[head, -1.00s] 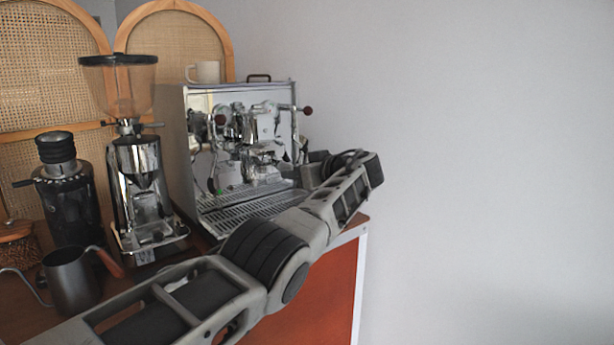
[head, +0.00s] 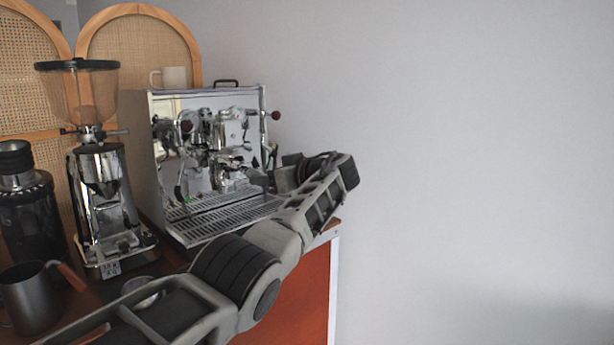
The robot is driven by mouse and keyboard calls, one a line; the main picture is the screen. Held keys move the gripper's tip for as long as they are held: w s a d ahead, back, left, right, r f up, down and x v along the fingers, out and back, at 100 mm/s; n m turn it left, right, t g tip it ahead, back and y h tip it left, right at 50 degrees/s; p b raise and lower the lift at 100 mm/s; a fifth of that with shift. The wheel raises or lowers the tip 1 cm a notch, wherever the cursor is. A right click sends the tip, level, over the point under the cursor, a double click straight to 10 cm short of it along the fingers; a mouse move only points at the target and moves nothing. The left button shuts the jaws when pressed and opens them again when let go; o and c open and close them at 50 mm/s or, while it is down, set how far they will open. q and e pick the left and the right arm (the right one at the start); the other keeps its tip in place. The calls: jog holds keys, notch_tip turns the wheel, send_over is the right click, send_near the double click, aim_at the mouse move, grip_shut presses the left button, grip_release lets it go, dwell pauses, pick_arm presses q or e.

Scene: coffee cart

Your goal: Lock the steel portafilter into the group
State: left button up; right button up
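The chrome espresso machine (head: 158,170) stands on the cart, its group (head: 232,130) on the front above the drip tray (head: 225,222). Shiny metal shows below the group, but I cannot tell for certain whether it is the steel portafilter. My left arm crosses the foreground from the lower left and bends back at the machine's right side. My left gripper (head: 272,172) is a small dark shape beside the machine's front right, partly hidden by its own wrist; its fingers and anything between them cannot be made out. My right gripper is out of view.
A grinder (head: 100,195) with a clear hopper stands left of the machine. A round metal vessel (head: 146,289) is partly behind my arm. A cup (head: 174,76) sits on the machine.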

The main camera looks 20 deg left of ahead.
pick_arm(q)
jog(key=b+v, duration=0.2)
jog(key=v, duration=1.2)
jog(key=shift+d, duration=0.2)
jog(key=shift+s+r, duration=0.1)
notch_tip(320, 180, down, 20)
jog(key=w+m+t+h, duration=0.2)
jog(key=m+t+h, duration=0.1)
jog(key=m+h, duration=0.25)
jog(key=s+d+f+m+h, duration=0.2)
jog(key=s+f, duration=0.2)
jog(key=f, duration=0.3)
jog(key=s+d+f+m+t+h, duration=0.1)
jog(key=s+f+m+h, duration=0.2)
jog(key=f, duration=0.4)
jog(key=s+d+f+m+h, duration=0.1)
jog(key=s+d+f+m, duration=0.1)
jog(key=s+f, duration=0.4)
jog(key=s+d+f+m+t+h, duration=0.1)
jog(key=s+d+m+h, duration=0.1)
jog(key=s, duration=0.9)
jog(key=s+d+f+m+t+h, duration=0.1)
jog(key=s+d+m+h, duration=0.1)
jog(key=s, duration=1)
jog(key=d+h, duration=0.1)
jog(key=h, duration=0.1)
jog(key=shift+h, duration=0.35)
